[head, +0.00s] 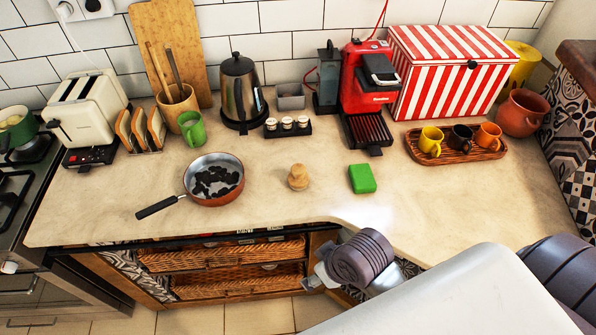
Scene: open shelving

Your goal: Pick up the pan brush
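The pan brush (298,177), a small round wooden brush with a knob on top, stands upright on the counter right of the pan. A copper-coloured frying pan (228,197) with dark burnt-looking bits inside sits to its left, its black handle pointing lower left. A green sponge (362,179) lies to the right of the brush. Nothing touches the brush.
The counter (300,218) is clear in front of the brush. Behind stand a kettle (240,88), a spice rack (287,127) and a red coffee machine (366,85). A cup tray (456,151) is at right, a toaster (88,107) and toast rack (140,130) at left.

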